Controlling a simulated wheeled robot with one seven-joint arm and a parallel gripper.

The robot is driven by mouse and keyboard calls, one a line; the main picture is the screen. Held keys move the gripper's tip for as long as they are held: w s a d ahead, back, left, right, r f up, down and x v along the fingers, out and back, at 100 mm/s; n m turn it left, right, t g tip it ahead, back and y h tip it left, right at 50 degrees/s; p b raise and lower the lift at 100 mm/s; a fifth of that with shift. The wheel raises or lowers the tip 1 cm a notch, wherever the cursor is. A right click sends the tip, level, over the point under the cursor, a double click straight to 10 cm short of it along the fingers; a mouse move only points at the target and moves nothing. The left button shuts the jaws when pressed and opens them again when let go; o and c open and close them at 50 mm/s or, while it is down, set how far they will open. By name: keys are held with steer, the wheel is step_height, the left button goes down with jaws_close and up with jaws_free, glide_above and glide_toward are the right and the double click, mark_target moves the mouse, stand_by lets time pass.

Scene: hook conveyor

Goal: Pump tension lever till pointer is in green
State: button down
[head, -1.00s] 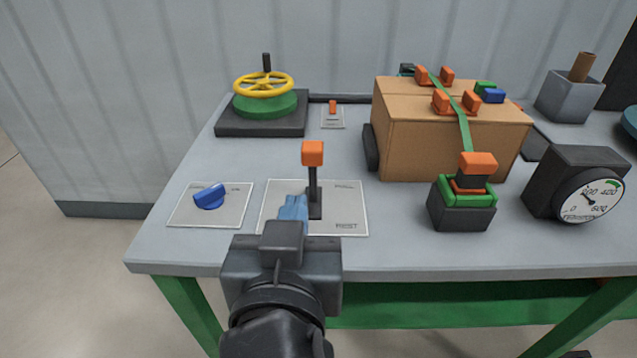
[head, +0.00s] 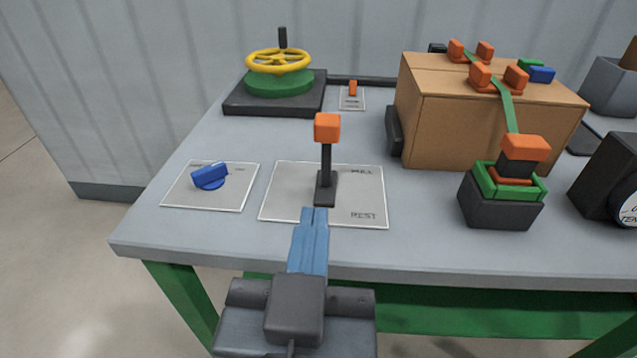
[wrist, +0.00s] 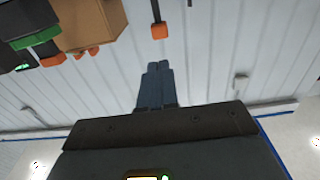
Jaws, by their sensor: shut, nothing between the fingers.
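A black lever with an orange knob (head: 327,128) stands about upright on a pale plate (head: 285,190) marked PULL and REST. In the wrist view, the orange knob (wrist: 158,31) is beyond my fingertips. My gripper (head: 314,210) has its blue fingers shut together and empty. In the head view, the fingertips appear over the plate's front edge, just below the lever's base; they look apart from the lever. The fingers also show in the wrist view (wrist: 159,66). The tension gauge (head: 612,185) is cut off at the right edge, and its pointer and green band are out of view.
Left of the lever is a blue knob (head: 209,176) on its plate. A yellow handwheel (head: 278,61) stands behind. A strapped cardboard box (head: 480,125) and a green-and-black buckle unit (head: 502,195) are to the right. A small orange switch (head: 352,88) is behind the lever.

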steer(key=p, duration=0.2)
glide_toward(328, 113)
steer(key=w, duration=0.1)
steer(key=w+f, duration=0.1)
steer(key=w, duration=0.1)
steer(key=shift+w, duration=0.35)
steer(key=w+r+g+p, duration=0.1)
steer(key=p, duration=0.3)
steer(key=shift+w+d+r, duration=0.15)
steer(key=shift+w, duration=0.05)
steer(key=w+g+p, duration=0.1)
steer(key=p, duration=0.1)
steer(key=w+g+p, duration=0.1)
steer(key=p, duration=0.1)
steer(key=shift+r, duration=0.3)
steer(key=w+g+p, duration=0.1)
steer(key=p, duration=0.1)
steer(key=shift+w+p, duration=0.1)
steer(key=shift+p, duration=0.2)
steer(key=shift+w+f+g+p, duration=0.25)
steer(key=shift+w+g+p, duration=0.3)
steer(key=shift+g, duration=0.15)
steer(key=shift+w+f, duration=0.25)
steer(key=shift+w, duration=0.25)
steer(key=shift+w+d+r, duration=0.15)
